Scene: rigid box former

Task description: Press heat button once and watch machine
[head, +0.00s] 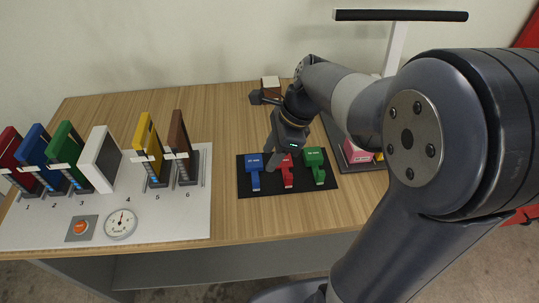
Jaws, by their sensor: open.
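An orange round button (82,227) sits on a small grey plate at the front left of a white board (185,222). I take it for the heat button; no label on it is readable. A round white dial gauge (121,224) with a needle lies just right of it. On the board, slanted coloured panels, red, blue, green, white, yellow and brown, stand in a row with numbers in front. My gripper (272,163) is open, pointing down over the black mat between the blue and red handled pieces, far right of the button. Whether it touches either piece is unclear.
A black mat (245,187) holds blue (254,180), red (287,180) and green (318,176) handled pieces. A small brown-and-white block (270,84) stands behind. A pink item (356,154) sits on a dark tray, partly behind my arm. Bare wood lies between board and mat.

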